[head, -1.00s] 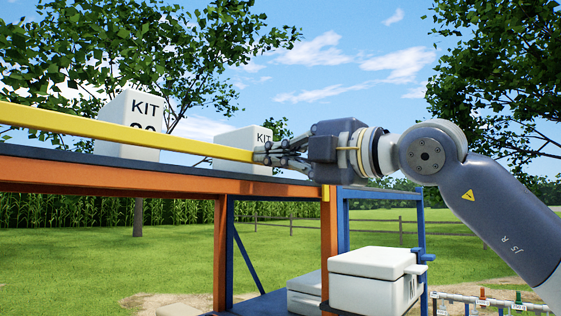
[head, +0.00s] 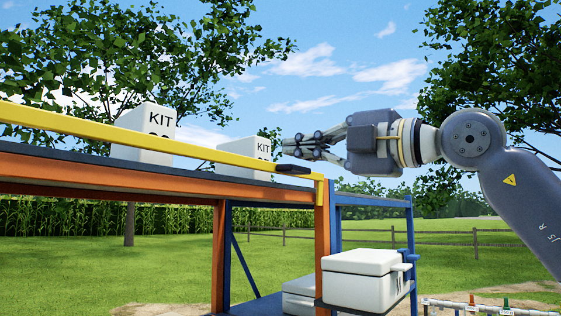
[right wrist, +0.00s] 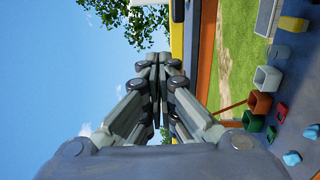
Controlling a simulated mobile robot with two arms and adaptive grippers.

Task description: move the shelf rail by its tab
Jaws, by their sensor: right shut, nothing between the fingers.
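The yellow shelf rail (head: 150,136) runs along the front of the orange shelf, sloping down in the picture to its right end at the corner post. Its dark tab (head: 293,169) sticks out near that right end. The rail's end meets a yellow bracket (head: 319,192) on the post. My right gripper (head: 287,147) is shut and empty, above the tab and apart from it. Its closed fingers also fill the middle of the right wrist view (right wrist: 158,62), with a yellow strip of rail (right wrist: 177,42) beside them. My left gripper is not in view.
Two white KIT boxes (head: 146,133) (head: 243,154) stand on the shelf behind the rail. A white case (head: 359,279) sits low beside the post. The wrist view shows several small coloured containers (right wrist: 268,78) on a blue surface. Open air surrounds my right gripper.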

